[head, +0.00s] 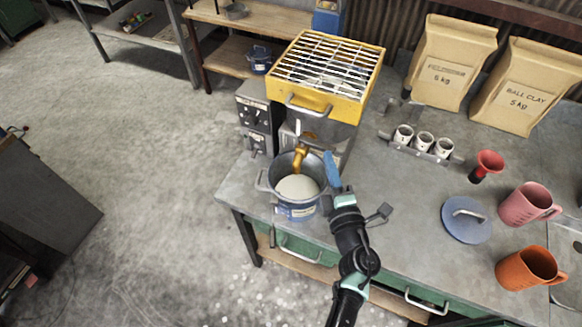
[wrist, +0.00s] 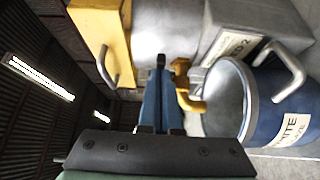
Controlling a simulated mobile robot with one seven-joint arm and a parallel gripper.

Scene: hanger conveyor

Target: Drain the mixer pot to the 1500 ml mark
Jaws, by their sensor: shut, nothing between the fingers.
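The mixer pot is a steel body under a yellow grated top (head: 325,72), at the back of the bench in the head view. A brass tap (head: 299,158) points down from its front; it also shows in the wrist view (wrist: 186,88). Below stands a blue pot (head: 296,210) with whitish material inside; its labelled side shows in the wrist view (wrist: 283,100). No level marks are readable, and I cannot make out a stream. My gripper (head: 329,157) has blue fingers, shut and empty, just right of the tap and above the pot's right rim; it shows in the wrist view (wrist: 160,66).
A dark control box (head: 254,118) stands left of the mixer. To the right are a rack of small white cups (head: 424,143), a red funnel (head: 487,165), a blue lid (head: 466,219), a pink jug (head: 527,204) and an orange jug (head: 529,268). Clay bags (head: 453,62) stand behind.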

